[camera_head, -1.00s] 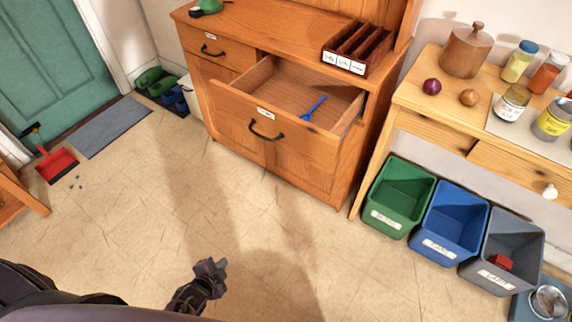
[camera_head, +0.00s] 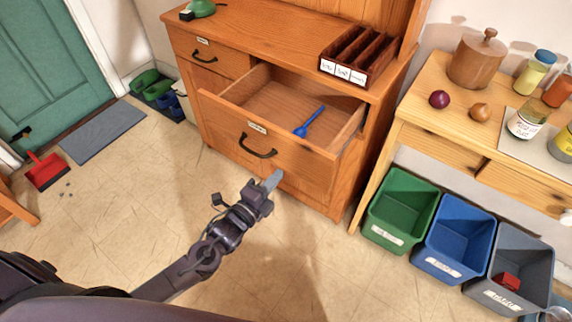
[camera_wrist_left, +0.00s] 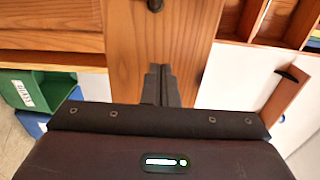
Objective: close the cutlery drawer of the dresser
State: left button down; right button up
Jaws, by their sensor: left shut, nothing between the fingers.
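The dresser (camera_head: 222,22) is orange wood. Its wide right drawer (camera_head: 290,152) is pulled out, with a black handle (camera_head: 258,146) and a small label too small to read. A blue spoon-like utensil (camera_head: 309,121) lies inside it. The smaller left drawer (camera_head: 204,55) is shut. My right gripper is not in view.
Green (camera_head: 400,208), blue (camera_head: 454,238) and grey (camera_head: 514,270) bins stand right of the dresser, under a side table (camera_head: 420,104) with jars. A dark divided tray (camera_head: 358,56) sits on the dresser top.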

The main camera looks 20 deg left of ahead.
aim_at(293, 158)
pick_arm(q)
jog(key=x, duration=0.5)
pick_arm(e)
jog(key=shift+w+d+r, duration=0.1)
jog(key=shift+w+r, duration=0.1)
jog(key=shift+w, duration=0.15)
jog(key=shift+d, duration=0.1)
pick_arm(q)
jog(key=shift+w+d, duration=0.1)
jog(key=shift+w, duration=0.1)
